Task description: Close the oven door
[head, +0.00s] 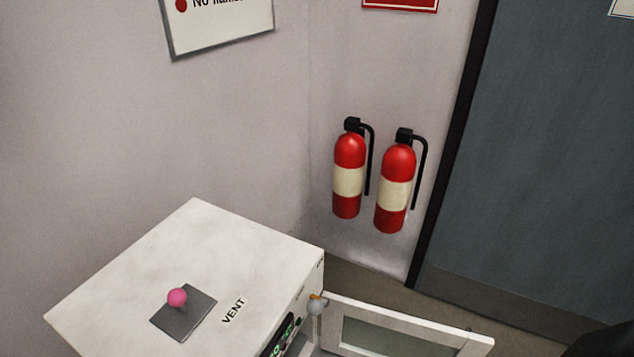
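The oven (190,255) is a white box at the bottom of the head view, with "VENT" printed on its top. A dark plate with a pink knob (177,297) sits on that top. Its front, with a green display, faces the lower right and is cut off by the frame edge. The oven door (420,333) is white-framed with a window and stands open, swung out to the right from the front's far edge. Its lower part is out of frame. Neither gripper shows. A dark shape at the bottom right corner cannot be made out.
Two red fire extinguishers (348,176) hang on the wall behind the oven. A dark grey-blue room door (550,160) is at the right. A strip of floor shows between the wall and the oven door. A sign (218,22) hangs at the upper left.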

